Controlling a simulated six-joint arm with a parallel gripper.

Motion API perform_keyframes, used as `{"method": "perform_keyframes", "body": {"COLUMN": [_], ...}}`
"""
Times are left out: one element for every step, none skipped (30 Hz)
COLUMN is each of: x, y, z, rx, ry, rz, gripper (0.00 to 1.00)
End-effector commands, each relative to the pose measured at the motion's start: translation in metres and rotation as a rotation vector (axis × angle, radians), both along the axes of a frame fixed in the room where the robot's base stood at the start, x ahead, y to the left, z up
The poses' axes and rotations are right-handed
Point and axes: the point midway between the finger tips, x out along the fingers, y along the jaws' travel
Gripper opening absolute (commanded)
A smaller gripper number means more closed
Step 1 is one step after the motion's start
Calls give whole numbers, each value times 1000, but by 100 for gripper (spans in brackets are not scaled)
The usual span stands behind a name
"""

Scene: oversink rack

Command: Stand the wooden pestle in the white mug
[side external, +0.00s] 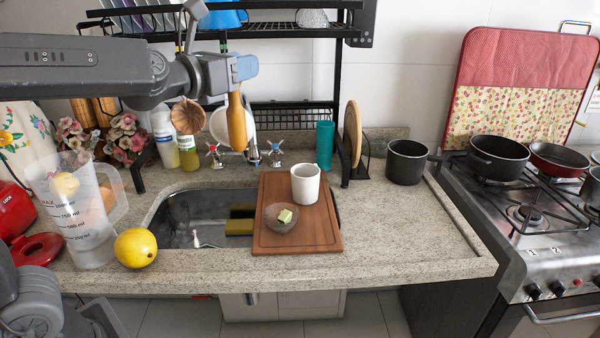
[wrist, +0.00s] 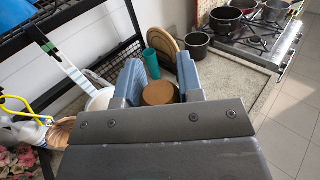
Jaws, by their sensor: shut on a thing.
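The wooden pestle (side external: 237,122) hangs upright from my gripper (side external: 243,68), high above the counter and behind the sink. In the wrist view my gripper (wrist: 158,88) has its two blue fingers on either side of the pestle's round end (wrist: 158,93), shut on it. The white mug (side external: 306,183) stands upright on the brown cutting board (side external: 327,231), to the right of and below the pestle. The mug's opening faces up. I cannot make out the mug in the wrist view.
A small bowl (side external: 270,221) with a green block (side external: 285,216) sits in front of the mug. The black rack (side external: 338,90) rises close behind my gripper. A teal cup (side external: 324,145), round wooden board (side external: 352,135) and black pot (side external: 406,162) stand right. A lemon (side external: 136,248) lies left.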

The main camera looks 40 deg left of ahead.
Motion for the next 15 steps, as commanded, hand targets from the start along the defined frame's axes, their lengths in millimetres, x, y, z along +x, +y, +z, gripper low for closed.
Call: {"method": "perform_keyframes", "body": {"x": [0,0,1,2,4,8,12,17,26,33,42,54,64,75,89], "y": [0,0,0,0,0,0,0,1,1,1,2,2,3,4,5], "z": [0,0,0,0,0,1,1,1,1,1,0,-1,-3,-4,-7], "rx": [0,0,0,0,0,-1,-1,0,0,-1,-2,-2,-2,-2,-3], "ry": [-1,-1,-1,-1,-1,-1,-1,-2,-3,-3,-3,-4,-5,-6,-7], "rz": [0,0,1,2,3,7,11,16,26,33,42,55,66,77,92], "gripper": [6,6,6,6,6,6,6,6,6,6,6,6,6,6,6]}}
